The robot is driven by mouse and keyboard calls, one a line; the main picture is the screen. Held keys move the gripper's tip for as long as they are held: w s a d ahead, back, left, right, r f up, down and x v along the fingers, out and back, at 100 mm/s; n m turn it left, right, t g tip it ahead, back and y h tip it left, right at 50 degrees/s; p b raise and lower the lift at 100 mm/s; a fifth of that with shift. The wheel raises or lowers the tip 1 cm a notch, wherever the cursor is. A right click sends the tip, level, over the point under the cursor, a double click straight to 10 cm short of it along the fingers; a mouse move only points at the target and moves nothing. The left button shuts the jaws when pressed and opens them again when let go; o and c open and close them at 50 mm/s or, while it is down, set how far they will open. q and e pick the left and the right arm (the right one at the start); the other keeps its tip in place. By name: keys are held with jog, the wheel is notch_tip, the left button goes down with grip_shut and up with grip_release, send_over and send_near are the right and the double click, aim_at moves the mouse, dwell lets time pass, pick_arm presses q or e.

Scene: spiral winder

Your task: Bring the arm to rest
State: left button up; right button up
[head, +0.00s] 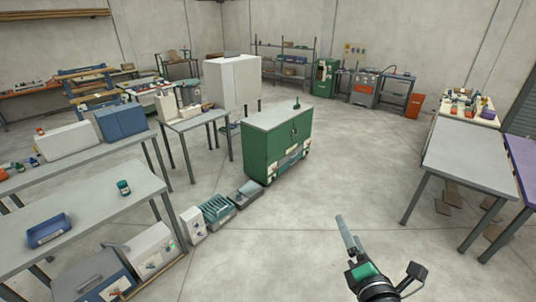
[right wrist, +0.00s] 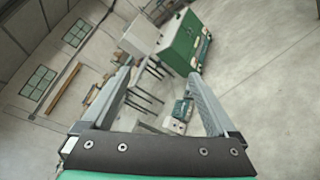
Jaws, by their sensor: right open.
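My right arm reaches up into the head view at the lower right, and its gripper (head: 347,238) is raised over bare floor, clear of the tables. In the right wrist view the gripper (right wrist: 155,85) shows two grey fingers spread wide apart with nothing between them. Beyond the fingers the wrist view looks out, tilted, over the workshop. My left gripper is in neither view.
A green cabinet (head: 277,142) stands on the floor ahead. Grey tables (head: 85,215) line the left, with a blue tray (head: 48,229) on the nearest. Another grey table (head: 470,158) stands at the right. The floor (head: 340,180) between is open.

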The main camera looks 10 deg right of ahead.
jog(key=s+a+r+m+t+y, duration=0.1)
jog(key=a+r+m+t, duration=0.2)
jog(key=r, duration=0.9)
jog(key=s+a+r+m+t+y, duration=0.1)
jog(key=s+a+r+m+t, duration=0.15)
jog(key=r, duration=0.95)
jog(key=s+a+r+m+t+y, duration=0.1)
jog(key=s+r+m+t, duration=0.1)
jog(key=s+r+m, duration=0.3)
jog(key=s+a+r+m+t+y, duration=0.2)
jog(key=s+r+m, duration=0.3)
jog(key=r+m, duration=0.4)
jog(key=m+t, duration=0.1)
jog(key=m, duration=0.1)
jog(key=shift+s+a+r+m+t, duration=0.15)
jog(key=shift+s+a+m+t, duration=0.1)
jog(key=shift+a+m+t, duration=0.1)
